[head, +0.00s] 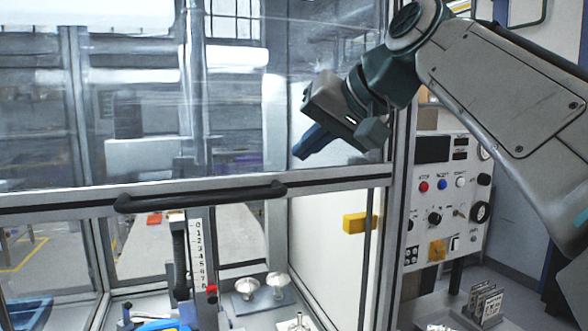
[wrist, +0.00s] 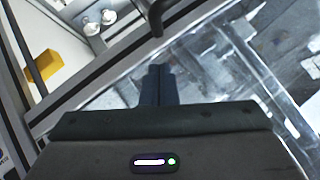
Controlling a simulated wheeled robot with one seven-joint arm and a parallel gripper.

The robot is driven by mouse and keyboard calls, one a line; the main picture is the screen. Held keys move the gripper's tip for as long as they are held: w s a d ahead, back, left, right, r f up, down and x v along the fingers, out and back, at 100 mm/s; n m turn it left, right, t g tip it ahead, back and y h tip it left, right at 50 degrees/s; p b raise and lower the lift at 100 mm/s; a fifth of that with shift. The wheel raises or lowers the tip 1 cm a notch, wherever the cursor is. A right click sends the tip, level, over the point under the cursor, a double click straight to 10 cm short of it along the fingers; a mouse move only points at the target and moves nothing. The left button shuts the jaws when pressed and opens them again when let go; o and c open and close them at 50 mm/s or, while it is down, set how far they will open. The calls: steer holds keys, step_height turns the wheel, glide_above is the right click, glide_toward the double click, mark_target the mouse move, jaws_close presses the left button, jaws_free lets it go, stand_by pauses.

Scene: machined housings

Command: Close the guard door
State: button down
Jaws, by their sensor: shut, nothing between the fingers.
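The guard door (head: 345,179) is a clear panel with a grey metal bottom rail, standing partly raised with an open gap below it. Its black bar handle (head: 200,196) runs along the bottom rail, left of my gripper. My gripper (head: 303,155) is shut and empty, in front of the clear panel, above and right of the handle. In the wrist view, the shut fingers (wrist: 158,72) point toward the door's rail (wrist: 110,75), and the handle's end (wrist: 156,18) shows beyond them. I cannot tell whether the fingers touch the panel.
Inside the enclosure, a numbered scale (head: 198,250) and metal mushroom-shaped parts (head: 277,281) show through the gap. A yellow block (head: 358,222) sits at the right inner side. A control panel (head: 445,200) with buttons stands right of the frame post (head: 400,190). Small plates in a rack (head: 486,303) stand at lower right.

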mark_target(279, 182)
steer(key=shift+s+a+f, duration=0.15)
steer(key=shift+a+f, duration=0.25)
steer(key=shift+f, duration=0.25)
steer(key=shift+s+a+f, duration=0.1)
steer(key=shift+a+f, duration=0.3)
steer(key=shift+f, duration=0.2)
steer(key=shift+a+f, duration=0.3)
steer(key=shift+f, duration=0.15)
step_height(279, 182, down, 57)
steer(key=b, duration=4.5)
steer(key=shift+b, duration=0.3)
